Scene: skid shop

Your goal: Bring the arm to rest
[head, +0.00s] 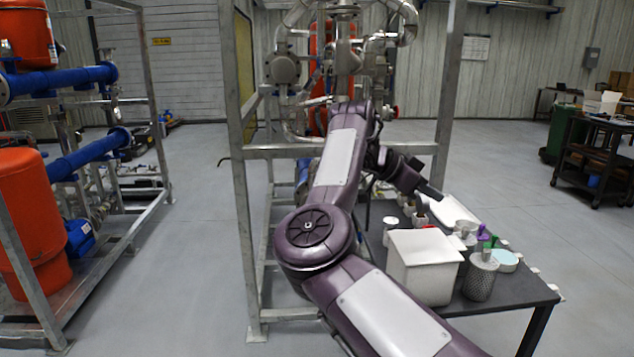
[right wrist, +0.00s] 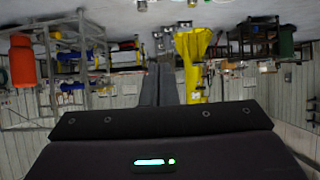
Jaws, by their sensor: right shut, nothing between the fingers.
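My right arm reaches up from the lower right of the head view and bends back above the table. Its dark right gripper (head: 432,193) points down to the right, over the back part of the dark table (head: 511,307). In the right wrist view the two fingers of the right gripper (right wrist: 157,85) lie side by side, shut, with nothing between them. My left gripper is in neither view.
On the table are a white bin (head: 424,266), a perforated metal cup (head: 480,279), a white tray (head: 455,211) and small items. A metal frame with pipework (head: 441,120) stands close behind the arm. Another skid with orange tanks (head: 33,215) stands left; open floor lies between.

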